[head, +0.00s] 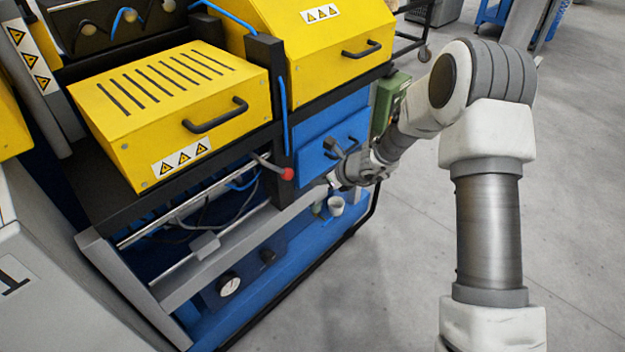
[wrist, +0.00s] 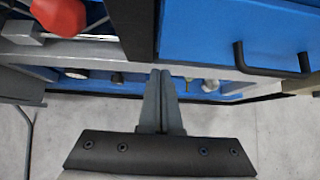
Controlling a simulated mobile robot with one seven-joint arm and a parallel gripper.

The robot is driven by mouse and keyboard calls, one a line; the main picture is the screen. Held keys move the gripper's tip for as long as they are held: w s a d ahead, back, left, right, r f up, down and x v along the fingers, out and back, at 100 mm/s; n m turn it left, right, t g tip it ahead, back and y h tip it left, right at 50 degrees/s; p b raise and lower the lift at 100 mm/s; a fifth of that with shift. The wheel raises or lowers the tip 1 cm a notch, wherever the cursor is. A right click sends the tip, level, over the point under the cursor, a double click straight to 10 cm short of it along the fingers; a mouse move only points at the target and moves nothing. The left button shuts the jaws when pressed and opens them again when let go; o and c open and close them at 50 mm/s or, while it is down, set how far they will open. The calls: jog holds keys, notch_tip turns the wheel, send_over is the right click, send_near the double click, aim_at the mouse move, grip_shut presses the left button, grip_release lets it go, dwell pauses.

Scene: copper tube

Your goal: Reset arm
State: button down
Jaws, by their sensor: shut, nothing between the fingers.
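My gripper (head: 335,181) is at the front of a blue and yellow machine (head: 325,145), near its grey front rail, in the head view. In the wrist view my gripper (wrist: 160,75) has its two grey fingers together, with nothing between them. The fingertips overlap the grey rail in that view; I cannot tell whether they touch it. My arm (head: 487,230) reaches in from the right, bent at the elbow. No copper tube can be made out in either view.
A lever with a red knob (head: 287,174) sticks out left of my gripper; the knob also shows in the wrist view (wrist: 60,16). A yellow cover (head: 165,100) with a black handle stands at the left. A blue drawer (head: 325,150) is close by. The floor at the right is clear.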

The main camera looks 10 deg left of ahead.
jog(key=p+v, duration=0.1)
jog(key=v, duration=0.8)
jog(key=shift+p, duration=0.3)
jog(key=s+d+r+n, duration=0.1)
jog(key=s+r+n, duration=0.5)
jog(key=r, duration=0.2)
jog(key=s+d+r+n, duration=0.2)
jog(key=s+r+n, duration=0.3)
jog(key=r+n, duration=0.3)
jog(key=s+d+r+n+h, duration=0.4)
jog(key=s+d+n, duration=0.25)
jog(key=s, duration=0.35)
jog(key=s+d+r+n+h, duration=0.3)
jog(key=s+d+r+n, duration=0.15)
jog(key=s+d, duration=0.35)
notch_tip(320, 180, up, 13)
jog(key=s+p, duration=0.1)
jog(key=p, duration=1.2)
jog(key=shift+a+f, duration=0.2)
jog(key=shift+a, duration=0.2)
